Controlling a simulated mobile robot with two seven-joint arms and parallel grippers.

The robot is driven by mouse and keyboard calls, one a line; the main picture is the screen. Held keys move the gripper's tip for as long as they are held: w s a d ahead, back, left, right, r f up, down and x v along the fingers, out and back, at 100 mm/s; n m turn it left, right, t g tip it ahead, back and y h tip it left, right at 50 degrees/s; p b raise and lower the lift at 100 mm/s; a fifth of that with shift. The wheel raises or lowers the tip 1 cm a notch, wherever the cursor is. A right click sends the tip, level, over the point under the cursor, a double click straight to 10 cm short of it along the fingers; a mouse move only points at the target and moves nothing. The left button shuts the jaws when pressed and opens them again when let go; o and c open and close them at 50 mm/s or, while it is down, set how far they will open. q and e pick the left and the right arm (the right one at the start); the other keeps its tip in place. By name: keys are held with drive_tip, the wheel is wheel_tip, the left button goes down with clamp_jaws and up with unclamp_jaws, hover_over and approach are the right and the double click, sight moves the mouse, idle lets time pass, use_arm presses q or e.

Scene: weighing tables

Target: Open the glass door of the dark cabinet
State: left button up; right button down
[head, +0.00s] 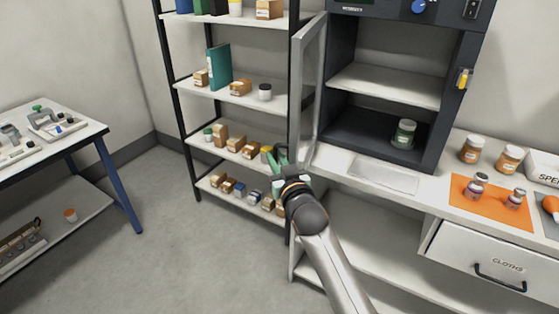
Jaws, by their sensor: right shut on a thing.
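The dark cabinet (455,110) stands on the white counter at the upper right. Its glass door (309,75) is swung wide open, out to the left of the cabinet, seen at a steep angle. My right gripper (281,157), with green fingers, is shut at the door's lower outer edge. The exact point of its hold is hard to see. My left gripper is out of view.
A shelf rack (180,104) with boxes and jars stands behind the door and gripper. An orange mat (507,218) with small jars lies on the counter (345,160) at right. A blue-legged table (92,128) stands at left. The floor between is clear.

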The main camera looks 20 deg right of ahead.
drive_tip(key=shift+w+a, duration=0.2)
idle(0.5)
drive_tip(key=c, duration=1.2)
unclamp_jaws()
drive_tip(key=shift+o, duration=0.2)
drive_tip(key=s+a, duration=0.1)
drive_tip(key=s, duration=1.1)
drive_tip(key=shift+s+b, duration=0.25)
drive_tip(key=shift+b, duration=0.15)
